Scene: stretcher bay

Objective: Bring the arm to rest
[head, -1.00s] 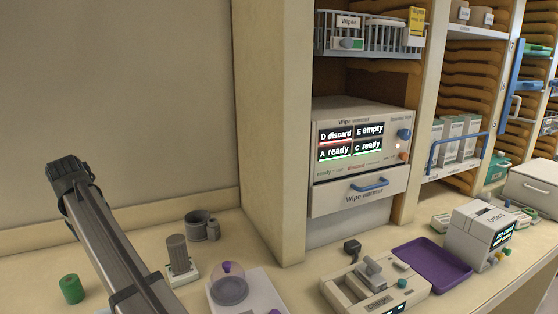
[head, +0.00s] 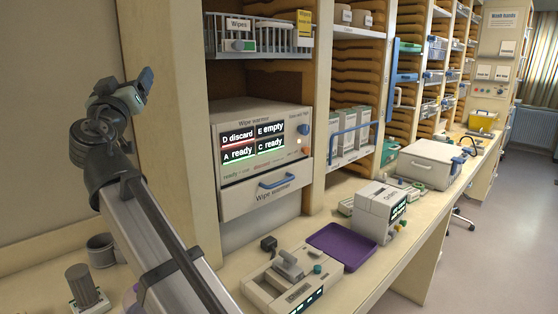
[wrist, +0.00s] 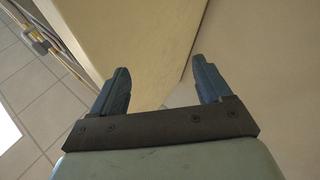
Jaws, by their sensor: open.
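My gripper (head: 143,82) is raised at the left of the head view, in front of the pale side panel of the shelving and well above the counter. In the wrist view my gripper (wrist: 163,88) shows two dark blue fingers spread apart with nothing between them. Beyond them are a cream panel edge and a plain wall. My arm rises from the bottom of the head view up to the gripper and hides part of the counter.
A wipe warmer (head: 262,155) with a lit display stands in the shelving right of my arm. On the counter are a purple tray (head: 342,246), a white printer-like box (head: 380,212), a grey device (head: 290,280) and a grey cup (head: 101,250).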

